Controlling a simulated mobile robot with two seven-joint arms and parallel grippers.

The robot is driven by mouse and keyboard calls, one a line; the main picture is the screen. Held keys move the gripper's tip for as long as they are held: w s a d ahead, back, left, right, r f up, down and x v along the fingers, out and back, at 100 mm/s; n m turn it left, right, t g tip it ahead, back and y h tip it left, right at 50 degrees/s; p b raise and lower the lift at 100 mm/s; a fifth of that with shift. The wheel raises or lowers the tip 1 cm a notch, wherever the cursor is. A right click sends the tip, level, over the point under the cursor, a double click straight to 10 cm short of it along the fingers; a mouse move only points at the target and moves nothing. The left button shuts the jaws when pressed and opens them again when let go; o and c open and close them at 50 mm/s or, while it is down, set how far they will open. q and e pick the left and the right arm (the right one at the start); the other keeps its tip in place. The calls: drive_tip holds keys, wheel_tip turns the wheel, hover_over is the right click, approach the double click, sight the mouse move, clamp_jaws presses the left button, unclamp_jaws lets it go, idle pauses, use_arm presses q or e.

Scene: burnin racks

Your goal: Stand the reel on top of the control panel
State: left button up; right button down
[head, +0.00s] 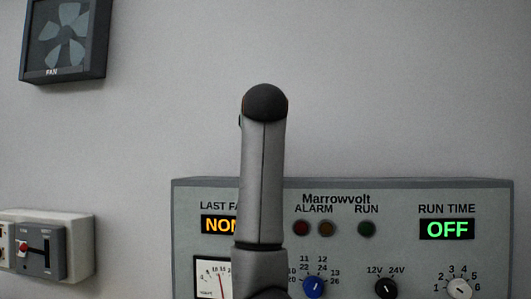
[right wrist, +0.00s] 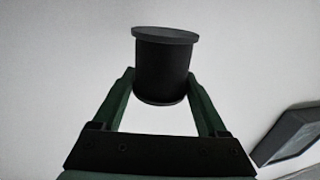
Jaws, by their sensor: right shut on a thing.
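The reel (right wrist: 165,58) is a dark spool with a wider grey flange at its upper end. In the right wrist view it sits between the green fingers of my right gripper (right wrist: 160,86), which is shut on it. The control panel (head: 400,208) is a grey Marrowvolt box in the lower right of the head view, with displays, lamps and knobs. Its top edge is clear where it shows. My arm stands upright in front of the panel's left part and hides some of it. The reel and both grippers are not visible in the head view.
A dark fan unit (head: 63,35) is on the wall at upper left. A pale switch box (head: 45,247) with a red button is at lower left. The wall above the panel is bare. A grey framed box (right wrist: 292,135) shows at the right wrist view's right edge.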

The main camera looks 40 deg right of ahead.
drive_tip(key=shift+w+d+f, duration=0.3)
drive_tip(key=shift+d+f, duration=0.1)
drive_tip(key=shift+f, duration=0.15)
drive_tip(key=shift+w+d+f, duration=0.3)
drive_tip(key=shift+d+f, duration=0.1)
drive_tip(key=shift+f, duration=0.15)
drive_tip(key=f, duration=0.3)
drive_tip(key=shift+w+d, duration=0.2)
drive_tip(key=shift+d, duration=0.05)
drive_tip(key=shift+f, duration=0.4)
drive_tip(key=shift+f, duration=0.2)
unclamp_jaws()
drive_tip(key=shift+r, duration=0.15)
